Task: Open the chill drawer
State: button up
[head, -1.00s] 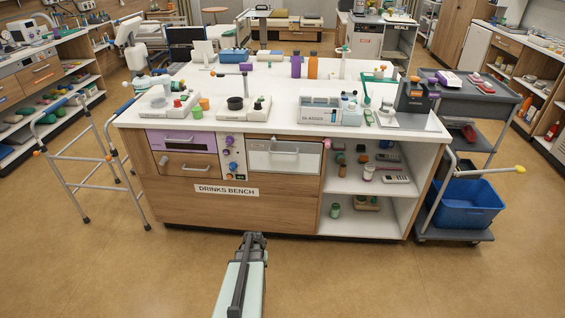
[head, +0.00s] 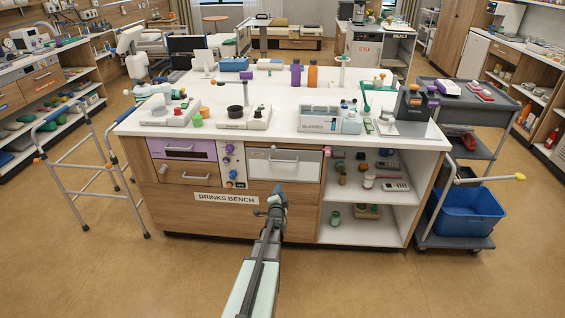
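The drinks bench (head: 170,215) stands ahead of me. No label reading "chill" is legible on its drawers. A pale grey drawer front (head: 300,172) with a bar handle (head: 284,160) is right of the control panel (head: 232,164) and looks shut. A purple-fronted drawer (head: 205,149) and a wooden drawer (head: 168,172) are stacked left of the panel, each with a bar handle, and also look shut. My gripper (head: 277,194) shows just below the grey drawer, apart from its handle and seemingly holding nothing. Its fingers are too small to read as open or shut.
A walking frame (head: 92,171) stands left of the bench. Open shelves (head: 345,231) with small items are at the bench's right. A grey trolley (head: 468,98) with a blue bin (head: 472,213) stands further right. The floor (head: 400,285) in front is clear.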

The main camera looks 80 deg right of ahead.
aim_at(282, 161)
notch_tip(282, 161, up, 5)
jog(key=m+h, duration=0.3)
jog(key=m, duration=0.2)
jog(key=d+r, duration=0.1)
jog(key=d, duration=0.7)
jog(key=d+r, duration=0.1)
jog(key=d, duration=0.4)
jog(key=shift+s+d+r, duration=0.1)
jog(key=shift+r, duration=0.25)
jog(key=shift+c, duration=0.5)
grip_shut()
